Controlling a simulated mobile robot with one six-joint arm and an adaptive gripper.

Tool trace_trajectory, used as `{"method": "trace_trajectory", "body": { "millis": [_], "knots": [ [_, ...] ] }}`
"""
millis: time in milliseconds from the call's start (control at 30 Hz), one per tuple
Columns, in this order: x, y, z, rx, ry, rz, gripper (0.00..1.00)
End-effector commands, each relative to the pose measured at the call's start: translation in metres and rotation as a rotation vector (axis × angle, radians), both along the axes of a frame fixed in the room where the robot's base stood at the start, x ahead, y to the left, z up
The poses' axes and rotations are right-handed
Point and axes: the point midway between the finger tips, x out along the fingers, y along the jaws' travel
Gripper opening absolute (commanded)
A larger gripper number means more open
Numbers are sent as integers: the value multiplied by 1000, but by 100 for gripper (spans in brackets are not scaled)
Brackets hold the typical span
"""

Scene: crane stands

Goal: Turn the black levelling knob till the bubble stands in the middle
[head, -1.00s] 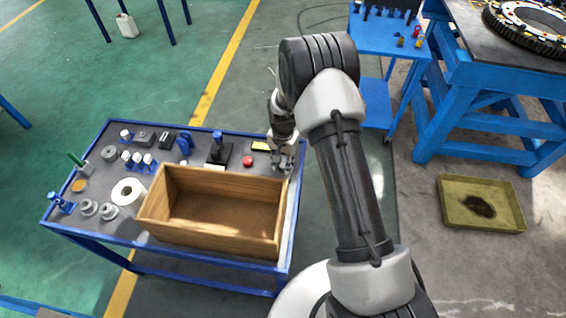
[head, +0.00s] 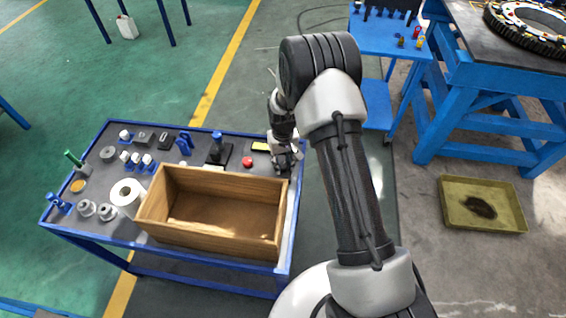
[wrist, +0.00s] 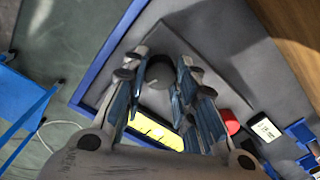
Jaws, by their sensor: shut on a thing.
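The black levelling knob (wrist: 158,76) shows in the wrist view as a dark round cap between my fingertips. My gripper (wrist: 160,84) is shut on it, with blue-grey finger pads on either side. The yellow level vial (wrist: 153,130) lies beside the knob, partly covered by my fingers. It also shows in the head view (head: 261,146). I cannot tell where its bubble stands.
A wooden box (head: 160,221) stands on the blue-rimmed cart (head: 95,237), close to my gripper. A red button (head: 248,161) and a black stand (head: 218,154) are to the left. Several small fittings fill the cart's left side.

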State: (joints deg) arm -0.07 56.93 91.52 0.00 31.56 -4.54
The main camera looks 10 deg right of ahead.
Motion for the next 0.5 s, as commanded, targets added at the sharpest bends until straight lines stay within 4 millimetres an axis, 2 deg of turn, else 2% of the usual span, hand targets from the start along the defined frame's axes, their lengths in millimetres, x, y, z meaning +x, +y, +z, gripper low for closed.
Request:
{"method": "trace_trajectory", "body": {
  "millis": [500],
  "knots": [
    [0,0,0,0,-1,52,2]
  ]
}}
